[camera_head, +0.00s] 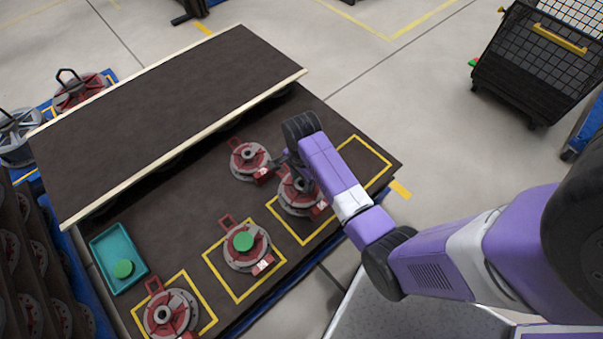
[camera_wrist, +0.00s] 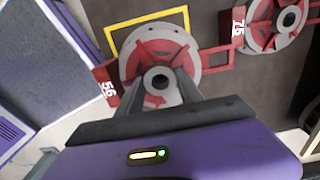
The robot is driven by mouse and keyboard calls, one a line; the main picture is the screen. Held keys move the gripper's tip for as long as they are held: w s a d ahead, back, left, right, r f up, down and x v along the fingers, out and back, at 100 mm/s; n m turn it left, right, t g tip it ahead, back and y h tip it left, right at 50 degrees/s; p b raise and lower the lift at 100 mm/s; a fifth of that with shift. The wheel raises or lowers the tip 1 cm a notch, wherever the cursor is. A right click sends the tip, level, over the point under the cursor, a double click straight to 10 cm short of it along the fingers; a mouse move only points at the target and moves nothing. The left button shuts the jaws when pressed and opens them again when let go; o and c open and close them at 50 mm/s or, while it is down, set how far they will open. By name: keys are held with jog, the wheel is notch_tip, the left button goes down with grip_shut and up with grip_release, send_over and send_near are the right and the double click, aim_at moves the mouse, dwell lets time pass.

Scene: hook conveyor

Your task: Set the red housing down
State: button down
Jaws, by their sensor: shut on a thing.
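My gripper (camera_head: 291,172) is shut on the central hub of a red and grey housing (camera_head: 300,203). In the wrist view this housing (camera_wrist: 185,50) carries the label 56, and my gripper's fingers (camera_wrist: 160,86) sit either side of its hub. It lies over a yellow outlined square (camera_head: 305,239) on the dark table (camera_head: 205,205), covering much of it. I cannot tell whether its underside touches the table. A second housing (camera_head: 246,166), labelled 75 in the wrist view (camera_wrist: 262,38), stands close by, just left of my gripper in the head view.
Two more housings stand in outlined squares, one with a green cap (camera_head: 243,241) and one at the front left (camera_head: 168,314). The rightmost square (camera_head: 362,158) looks empty. A teal tray (camera_head: 108,247) holds a green disc. A raised dark shelf (camera_head: 165,110) spans the back.

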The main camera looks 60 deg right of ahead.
aim_at(302, 193)
jog(key=shift+w+f+b, duration=0.1)
jog(key=shift+f+b, duration=0.8)
jog(key=shift+f, duration=2.85)
jog(key=shift+f, duration=0.1)
jog(key=c, duration=0.8)
grip_release()
jog(key=shift+f, duration=0.15)
jog(key=shift+o, duration=0.2)
